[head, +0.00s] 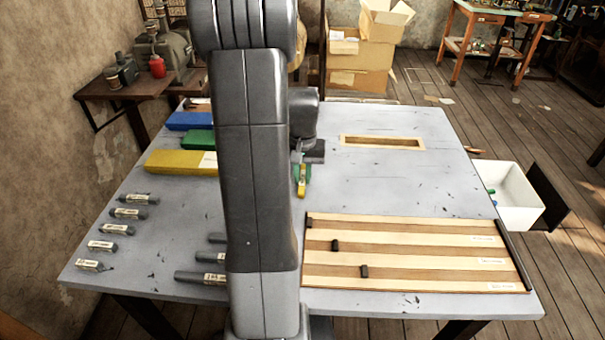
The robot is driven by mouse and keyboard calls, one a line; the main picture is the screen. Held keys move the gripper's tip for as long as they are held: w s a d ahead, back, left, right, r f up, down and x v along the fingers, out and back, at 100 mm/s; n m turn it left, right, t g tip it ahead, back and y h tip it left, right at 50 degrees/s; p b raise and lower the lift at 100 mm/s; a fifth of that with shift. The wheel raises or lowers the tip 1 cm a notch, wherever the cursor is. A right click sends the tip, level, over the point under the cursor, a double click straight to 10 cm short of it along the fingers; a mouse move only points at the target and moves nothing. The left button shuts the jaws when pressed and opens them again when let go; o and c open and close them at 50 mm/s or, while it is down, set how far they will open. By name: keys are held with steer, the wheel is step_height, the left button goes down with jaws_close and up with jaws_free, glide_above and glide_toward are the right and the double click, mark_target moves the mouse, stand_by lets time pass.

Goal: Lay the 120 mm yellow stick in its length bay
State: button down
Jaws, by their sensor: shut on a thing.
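My gripper (303,160) is over the middle of the table, partly hidden by my own arm. It is shut on a short yellow stick (301,188) that points toward the front; a green piece (308,174) shows right beside it, and I cannot tell whether that touches the jaws. The stick's length cannot be read. The board with the length bays (420,232) lies at the front right of the table, apart from the gripper. Its bays are long brown strips between pale rails, with small labels at the right end that are too small to read.
A pale wooden frame (420,143) lies at the back. Blue, green and yellow slabs (170,161) and several labelled grey pieces (128,214) lie left. A white bin (507,215) stands right.

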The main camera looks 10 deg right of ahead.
steer(key=shift+f, duration=0.2)
steer(key=c, duration=1.4)
jaws_free()
steer(key=shift+r, duration=0.1)
